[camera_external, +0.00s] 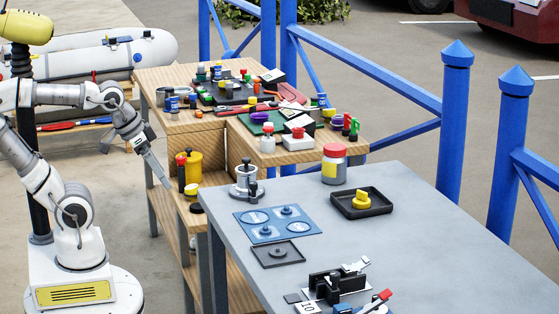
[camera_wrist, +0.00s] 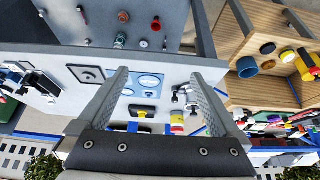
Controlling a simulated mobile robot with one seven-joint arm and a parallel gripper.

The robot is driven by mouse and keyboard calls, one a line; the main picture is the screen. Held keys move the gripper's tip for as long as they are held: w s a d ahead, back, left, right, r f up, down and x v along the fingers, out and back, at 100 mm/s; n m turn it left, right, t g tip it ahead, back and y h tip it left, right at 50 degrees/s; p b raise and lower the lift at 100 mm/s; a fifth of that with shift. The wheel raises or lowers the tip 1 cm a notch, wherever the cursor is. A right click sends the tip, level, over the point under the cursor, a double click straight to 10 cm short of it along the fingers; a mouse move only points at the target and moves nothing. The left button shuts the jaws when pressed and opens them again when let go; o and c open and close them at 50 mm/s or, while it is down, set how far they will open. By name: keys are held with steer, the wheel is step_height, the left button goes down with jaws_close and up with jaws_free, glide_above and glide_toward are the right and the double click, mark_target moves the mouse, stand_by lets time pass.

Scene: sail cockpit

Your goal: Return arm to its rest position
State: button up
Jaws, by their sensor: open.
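My white arm reaches from its base at the left in the external view. My gripper (camera_external: 166,183) hangs pointing down and slightly right, just left of the wooden bench (camera_external: 180,125) in the picture. In the wrist view my gripper (camera_wrist: 158,76) shows two grey fingers spread wide apart, with nothing between them. Beyond them lies the grey table (camera_wrist: 60,55) with a blue mat (camera_wrist: 148,82) on it. No thing is held, and I see no contact between the fingers and anything.
The grey table (camera_external: 400,210) holds a blue mat (camera_external: 278,224), a black tray (camera_external: 362,203) with a yellow piece, and a red-lidded jar (camera_external: 334,165). The wooden bench is crowded with small items. A yellow container (camera_external: 194,168) stands on its lower part. Blue railings (camera_external: 453,125) stand behind.

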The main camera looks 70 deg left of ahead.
step_height(320, 180, up, 17)
steer(key=p, duration=1.7)
steer(key=shift+f, duration=0.1)
